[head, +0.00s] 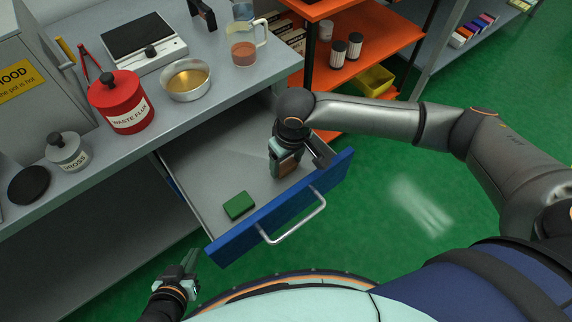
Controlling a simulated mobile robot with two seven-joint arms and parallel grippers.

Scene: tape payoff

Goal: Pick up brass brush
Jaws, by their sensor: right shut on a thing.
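My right gripper (287,172) reaches down into the open drawer (195,158). It is shut on a brown, wood-coloured piece, which I take to be the brass brush (289,165). Only a small part of the brush shows between the fingers; its bristles are hidden. I cannot tell whether the brush still touches the drawer floor. My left gripper (184,268) is low at the left, outside the drawer and away from it. It is too small to tell whether its fingers are open or shut.
A green block (239,205) lies in the drawer near its blue front (285,207). The workbench (205,120) above holds a red waste-flux can (121,104), a metal bowl (188,81) and a beaker (243,53). An orange shelf (380,42) stands behind my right arm.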

